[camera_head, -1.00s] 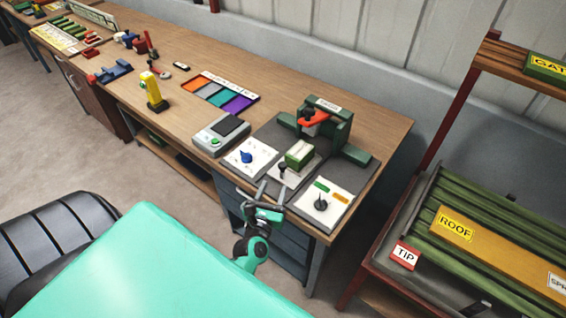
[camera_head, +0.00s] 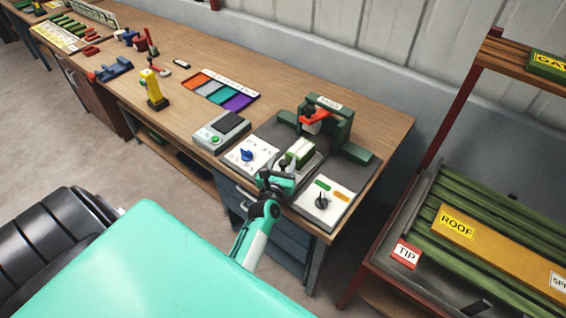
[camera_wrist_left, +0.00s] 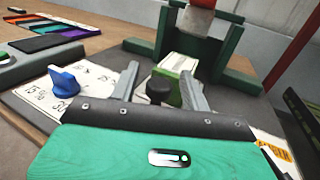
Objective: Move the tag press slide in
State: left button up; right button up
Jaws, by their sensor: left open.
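The tag press (camera_head: 330,124) is a dark green frame with an orange-red part, on a dark grey base plate at the right end of the bench. In front of it sits the slide (camera_head: 301,151), a green block with a pale top and a dark knob (camera_wrist_left: 160,89) on its near side. My left gripper (camera_head: 282,170) is at the front of the slide. In the left wrist view its two fingers (camera_wrist_left: 160,88) stand apart on either side of the knob. Whether they touch it I cannot tell. My right gripper is not in view.
A white plate with a blue knob (camera_head: 247,154) lies left of the slide. Another white plate with a black knob (camera_head: 322,201) lies right. A grey device (camera_head: 221,132) and a coloured tray (camera_head: 221,92) stand further left. A red-framed rack (camera_head: 452,120) is at the right.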

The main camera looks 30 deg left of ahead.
aim_at(291, 155)
pick_arm(q)
grip_shut()
jog(key=shift+w+d+f+b, duration=0.15)
jog(key=shift+w+b, duration=0.45)
jog(key=shift+w, duration=1.35)
jog(key=shift+r, duration=0.2)
jog(key=shift+c, duration=2)
grip_release()
jog(key=o, duration=0.4)
jog(key=shift+w+f, duration=0.1)
jog(key=shift+w, duration=0.05)
